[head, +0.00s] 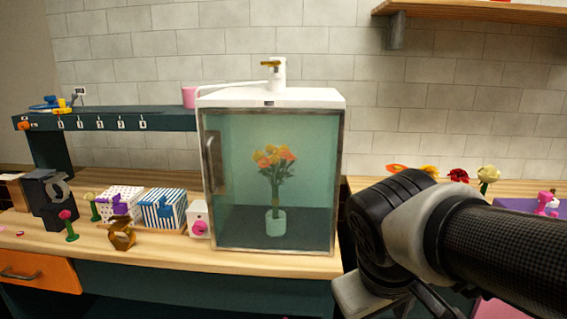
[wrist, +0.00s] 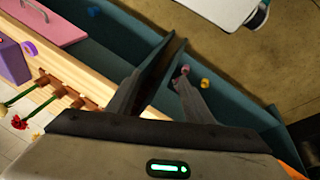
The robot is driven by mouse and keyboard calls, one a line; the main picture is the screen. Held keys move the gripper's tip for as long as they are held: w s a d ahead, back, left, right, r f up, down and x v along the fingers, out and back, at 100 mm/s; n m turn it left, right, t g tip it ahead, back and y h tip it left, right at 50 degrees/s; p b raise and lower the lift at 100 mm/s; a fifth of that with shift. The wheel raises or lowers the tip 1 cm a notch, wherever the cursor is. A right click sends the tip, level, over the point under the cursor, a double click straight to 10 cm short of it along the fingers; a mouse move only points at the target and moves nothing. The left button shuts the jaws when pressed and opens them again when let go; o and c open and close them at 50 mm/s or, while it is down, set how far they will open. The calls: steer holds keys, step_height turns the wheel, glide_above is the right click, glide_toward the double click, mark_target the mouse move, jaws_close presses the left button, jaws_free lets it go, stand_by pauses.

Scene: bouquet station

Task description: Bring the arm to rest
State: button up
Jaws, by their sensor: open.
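My arm reaches in from the right edge of the head view and bends down in front of the right-hand counter. My gripper (wrist: 178,62) shows in the wrist view with its two dark fingers apart and nothing between them. It points down past a wooden counter edge (wrist: 125,62), over a dark teal surface (wrist: 235,98) and the floor. In the head view the fingers cannot be made out. A bouquet of orange and yellow flowers (head: 273,160) stands upright in a pale vase (head: 275,222) inside a closed glass-fronted cabinet (head: 230,135), apart from my arm.
The left counter (head: 160,247) holds a striped box (head: 162,212), a spotted box (head: 119,203), a brown ribbon-like piece (head: 121,236) and single flowers. Several flowers, including a dark red one (head: 458,175), stand behind my arm. A wooden shelf (head: 480,11) is above right.

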step_height(320, 180, up, 24)
steer(key=s+m+t+y+p, duration=0.1)
steer(key=s+m+y+p, duration=0.1)
steer(key=p, duration=1.9)
steer(key=shift+s+a+m+t+p, duration=0.4)
steer(key=shift+s+m, duration=0.05)
steer(key=shift+m, duration=0.25)
